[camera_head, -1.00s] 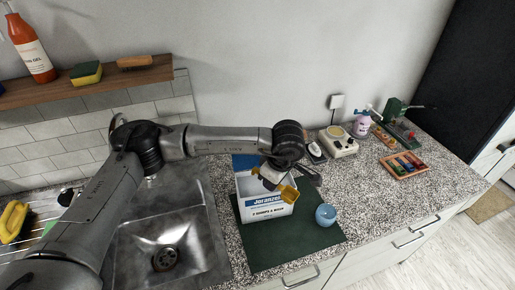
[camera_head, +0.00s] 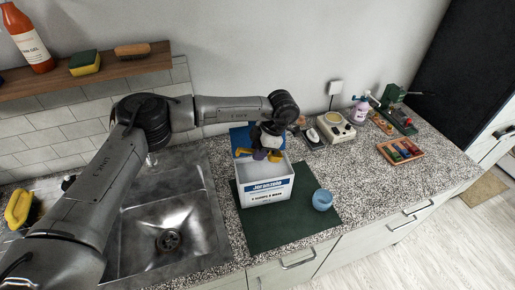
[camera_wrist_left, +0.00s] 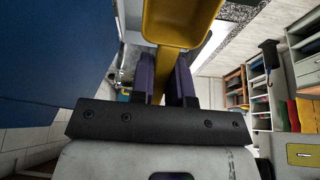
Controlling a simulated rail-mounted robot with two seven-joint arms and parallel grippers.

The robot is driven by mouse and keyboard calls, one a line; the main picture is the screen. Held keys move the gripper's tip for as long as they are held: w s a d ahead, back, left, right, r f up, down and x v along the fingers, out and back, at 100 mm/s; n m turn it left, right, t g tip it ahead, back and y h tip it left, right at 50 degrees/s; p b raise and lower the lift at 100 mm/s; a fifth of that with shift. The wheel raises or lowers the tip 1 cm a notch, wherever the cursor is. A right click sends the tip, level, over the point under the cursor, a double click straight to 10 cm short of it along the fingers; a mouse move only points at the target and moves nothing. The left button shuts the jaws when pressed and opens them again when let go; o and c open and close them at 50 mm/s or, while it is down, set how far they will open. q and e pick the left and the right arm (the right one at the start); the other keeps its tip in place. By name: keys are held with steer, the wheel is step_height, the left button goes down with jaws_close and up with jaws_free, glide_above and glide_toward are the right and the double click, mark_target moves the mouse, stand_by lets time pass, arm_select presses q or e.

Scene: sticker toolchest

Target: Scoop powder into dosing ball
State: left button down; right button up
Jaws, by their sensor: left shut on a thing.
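My left gripper (camera_head: 261,154) is shut on a yellow scoop (camera_head: 275,156) at the back rim of the white box. In the left wrist view, the purple finger pads (camera_wrist_left: 166,82) clamp the handle, and the scoop's bowl (camera_wrist_left: 180,20) shows at the top edge. The white box (camera_head: 268,190), labelled "Joranzeda", stands open on a dark green mat; its inside looks pale, and I cannot make out the powder. The blue dosing ball (camera_head: 322,199) stands on the mat to the right of the box, apart from it. My right gripper is not in view.
The green mat (camera_head: 280,232) has free room in front of the box. The box's blue lid (camera_head: 240,138) stands up behind. The sink (camera_head: 165,215) is to the left. A kitchen scale (camera_head: 335,127), a spray bottle (camera_head: 360,110) and a wooden tray (camera_head: 402,151) are at the back right.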

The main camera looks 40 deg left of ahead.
arm_select(q)
steer(key=shift+g+y, duration=0.4)
steer(key=shift+g, duration=0.1)
steer(key=shift+w+d+f+b, duration=0.1)
steer(key=shift+f+b, duration=0.9)
steer(key=shift+f, duration=0.9)
steer(key=shift+w+d+f+b, duration=0.1)
steer(key=shift+f+b, duration=0.85)
steer(key=shift+f, duration=1.35)
